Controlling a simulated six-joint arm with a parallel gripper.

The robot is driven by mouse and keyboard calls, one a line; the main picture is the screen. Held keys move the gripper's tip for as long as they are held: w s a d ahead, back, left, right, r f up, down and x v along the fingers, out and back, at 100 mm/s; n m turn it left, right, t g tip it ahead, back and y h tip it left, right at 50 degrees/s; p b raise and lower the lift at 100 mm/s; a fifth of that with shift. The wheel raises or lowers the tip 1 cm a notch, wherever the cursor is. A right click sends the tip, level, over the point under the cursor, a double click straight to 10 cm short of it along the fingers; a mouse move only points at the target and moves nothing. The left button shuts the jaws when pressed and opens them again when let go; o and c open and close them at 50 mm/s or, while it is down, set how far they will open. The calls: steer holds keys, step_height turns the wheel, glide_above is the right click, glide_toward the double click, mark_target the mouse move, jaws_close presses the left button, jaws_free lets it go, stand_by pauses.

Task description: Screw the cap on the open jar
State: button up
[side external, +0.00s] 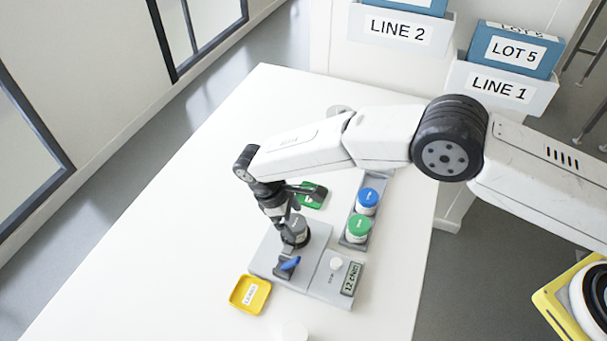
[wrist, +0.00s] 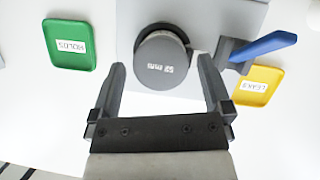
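A dark grey round piece marked "52 mm" (wrist: 162,62) sits on the grey fixture (wrist: 215,15). I cannot tell whether it is a loose cap or covers a jar. It also shows in the side view (side external: 295,232), under my gripper (side external: 293,203). In the wrist view my gripper (wrist: 161,68) is open, with its fingers apart on either side of the lower part of the round piece and nothing held. A blue-capped jar (side external: 367,201) and a green-capped jar (side external: 358,229) stand in a grey rack (side external: 350,244). No open jar mouth is clearly visible.
A blue lever (wrist: 263,46) sticks out from the fixture beside the round piece. A yellow tray (side external: 250,294) and a green tray (side external: 313,196) lie on the white table. A display (side external: 350,279) and white knob (side external: 336,263) sit near the rack. The table's left side is clear.

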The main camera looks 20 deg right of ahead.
steer(key=shift+v, duration=3.9)
steer(key=d+r+m+t+y, duration=0.1)
steer(key=d+r+m+y, duration=0.2)
steer(key=d, duration=0.7)
steer(key=d+r+m+t, duration=0.1)
steer(key=d+r+m, duration=0.2)
steer(key=d+r, duration=0.5)
steer(key=s+d+m+t, duration=0.2)
steer(key=s+d+m, duration=0.3)
steer(key=s+d, duration=1.1)
steer(key=shift+s+d+f+m+t+y, duration=0.25)
steer(key=shift+s+f+m+t+y, duration=0.1)
steer(key=shift+s+m+t+y, duration=0.1)
steer(key=shift+c, duration=0.2)
